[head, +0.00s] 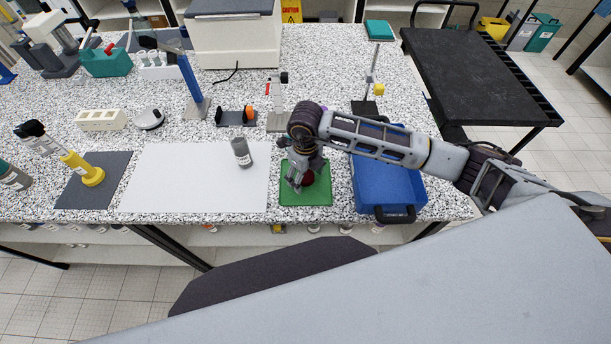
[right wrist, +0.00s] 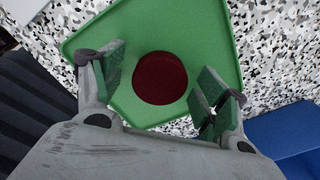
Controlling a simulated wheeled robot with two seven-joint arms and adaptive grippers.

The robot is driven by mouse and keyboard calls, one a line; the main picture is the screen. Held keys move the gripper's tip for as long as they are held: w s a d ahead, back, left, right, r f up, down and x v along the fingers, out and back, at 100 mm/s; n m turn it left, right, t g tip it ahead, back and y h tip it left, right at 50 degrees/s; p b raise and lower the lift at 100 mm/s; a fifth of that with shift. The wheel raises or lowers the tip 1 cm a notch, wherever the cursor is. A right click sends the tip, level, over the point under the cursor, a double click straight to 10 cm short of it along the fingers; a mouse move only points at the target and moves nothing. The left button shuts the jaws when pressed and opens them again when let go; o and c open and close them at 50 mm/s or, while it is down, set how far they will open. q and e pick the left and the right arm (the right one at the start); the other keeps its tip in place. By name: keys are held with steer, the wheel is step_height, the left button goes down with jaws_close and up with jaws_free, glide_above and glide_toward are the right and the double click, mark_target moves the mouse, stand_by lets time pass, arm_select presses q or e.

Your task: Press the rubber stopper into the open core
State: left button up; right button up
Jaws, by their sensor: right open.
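The rubber stopper looks like a dark red round piece (right wrist: 160,78) on a green tray (right wrist: 205,28) in the right wrist view. In the head view the stopper (head: 308,178) is partly hidden by my right gripper (head: 296,182), which is above the green tray (head: 305,198). My right gripper is open, its green-padded fingers either side of the stopper in the wrist picture, with nothing held. A grey upright cylinder (head: 241,152), possibly the core, stands on a white mat (head: 190,190) left of the tray; whether its top is open is unclear. My left gripper is not visible.
A blue bin (head: 385,185) stands right of the green tray, under my right forearm. A yellow piece (head: 80,168) stands on a dark mat (head: 110,185) at left. Stands and a black holder (head: 236,118) line the back. The white mat is mostly clear.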

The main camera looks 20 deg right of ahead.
stand_by(0.4)
steer(key=c, duration=1.1)
steer(key=shift+o, duration=0.2)
steer(key=shift+r, duration=0.1)
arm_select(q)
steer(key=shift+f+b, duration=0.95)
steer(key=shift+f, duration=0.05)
arm_select(e)
steer(key=shift+r, duration=4.9)
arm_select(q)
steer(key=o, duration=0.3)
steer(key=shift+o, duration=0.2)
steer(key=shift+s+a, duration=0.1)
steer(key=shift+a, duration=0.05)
